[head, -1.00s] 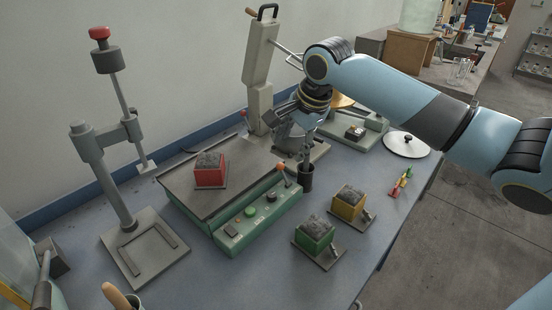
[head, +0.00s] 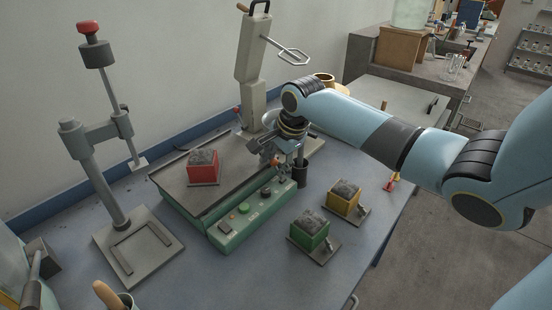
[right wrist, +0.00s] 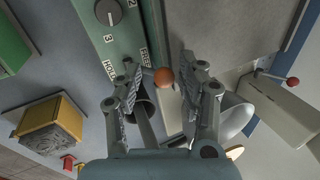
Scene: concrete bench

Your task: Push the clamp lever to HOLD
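The clamp lever has an orange ball knob (right wrist: 163,77). In the right wrist view the knob lies between my right gripper's fingertips (right wrist: 166,82), nearer the FREE label than HOLD. The lever belongs to the green control panel (head: 248,217) at the front of the machine with the dark plate (head: 172,186). The HOLD label (right wrist: 109,70) and FREE label (right wrist: 145,58) are readable on the panel edge. My right gripper (head: 281,160) is open at the panel's right end, with a gap between both fingers; contact with the knob cannot be told. My left gripper is not in view.
A red block (head: 203,170) sits on the plate. A green block (head: 309,233) and a yellow block (head: 343,201) stand to the right. A dark cup (head: 300,174) stands close behind the gripper. A press stand (head: 105,190) is at left.

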